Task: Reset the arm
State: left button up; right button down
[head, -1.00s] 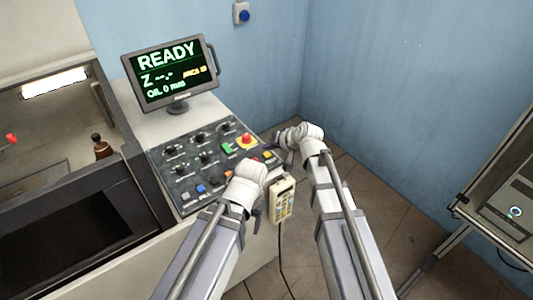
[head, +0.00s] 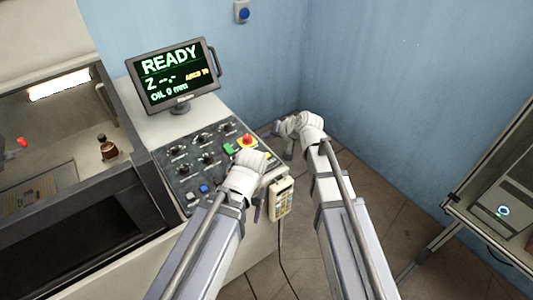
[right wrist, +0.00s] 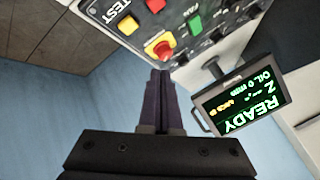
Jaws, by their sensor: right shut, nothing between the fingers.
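My right arm's white wrist (head: 312,128) is beyond the right edge of the control panel (head: 188,172). My right gripper (head: 288,150) is small and partly hidden there. In the right wrist view its dark fingers (right wrist: 160,80) are together and empty, with the red emergency button (right wrist: 160,47) beyond their tips. My left arm's white wrist (head: 245,178) is over the panel's right part and covers some buttons. Only a dark bit of my left gripper (head: 257,212) shows, beside the pendant, so its jaws cannot be judged.
A monitor (head: 173,75) reading READY stands behind the panel. A cream pendant (head: 282,199) hangs at the panel's right edge with a cable down. A machine tank with a brown bottle (head: 107,148) is at left. A cabinet (head: 505,205) stands at right. Floor between is clear.

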dwell(0.5)
jog(key=s+d+f+n+g+h, duration=0.1)
jog(key=s+f+g+h, duration=0.1)
jog(key=s, duration=0.6)
jog(key=s+d+f+n+g+h, duration=0.2)
jog(key=s+h, duration=0.1)
jog(key=s, duration=0.6)
jog(key=s+d+f+n+g+h, duration=0.1)
jog(key=s+d+f+g+h, duration=0.1)
jog(key=s, duration=0.6)
jog(key=shift+s+d+f+g+h, duration=0.25)
jog(key=shift+s+f+g+h, duration=0.1)
jog(key=shift+g, duration=0.25)
jog(key=shift+r, duration=0.1)
dwell(1.2)
